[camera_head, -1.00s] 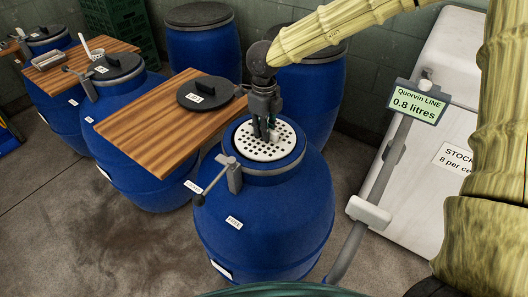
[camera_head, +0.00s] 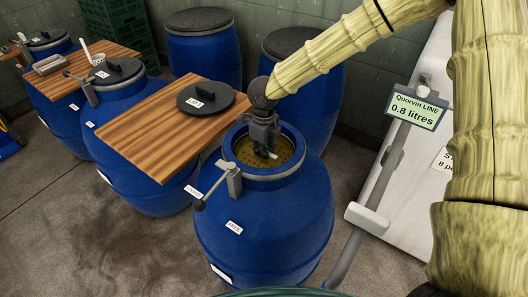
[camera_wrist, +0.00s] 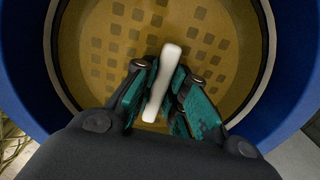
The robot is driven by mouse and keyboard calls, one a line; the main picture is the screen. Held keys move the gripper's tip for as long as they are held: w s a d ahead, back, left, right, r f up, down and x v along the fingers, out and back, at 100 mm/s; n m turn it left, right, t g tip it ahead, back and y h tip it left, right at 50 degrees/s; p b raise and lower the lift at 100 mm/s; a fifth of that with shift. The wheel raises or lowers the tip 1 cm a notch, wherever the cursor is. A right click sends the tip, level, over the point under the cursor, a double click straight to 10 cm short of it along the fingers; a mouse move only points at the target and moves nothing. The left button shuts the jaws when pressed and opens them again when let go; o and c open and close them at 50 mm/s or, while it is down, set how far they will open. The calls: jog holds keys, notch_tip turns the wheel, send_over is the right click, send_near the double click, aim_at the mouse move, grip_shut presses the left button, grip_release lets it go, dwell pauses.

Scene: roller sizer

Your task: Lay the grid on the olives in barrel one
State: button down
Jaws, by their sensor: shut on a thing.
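In the wrist view my gripper (camera_wrist: 158,95) is shut on the white upright handle (camera_wrist: 163,78) of the grid. The grid (camera_wrist: 120,40), with rows of square holes, looks yellow-brown, apparently under brine, and lies inside the barrel's rim (camera_wrist: 25,75). I cannot make out separate olives or tell whether the grid touches them.
A wooden board (camera_head: 150,135) with a black lid (camera_head: 206,96) lies on the neighbouring barrel, left of the open one. A clamp handle (camera_head: 232,178) sticks out at the open barrel's left rim. A sign on a post (camera_head: 416,110) and a white tank (camera_head: 405,205) stand to the right.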

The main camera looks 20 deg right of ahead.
jog(key=shift+f, duration=0.1)
jog(key=c, duration=1.4)
grip_release()
jog(key=shift+c, duration=0.2)
notch_tip(320, 180, up, 12)
jog(key=shift+b, duration=0.4)
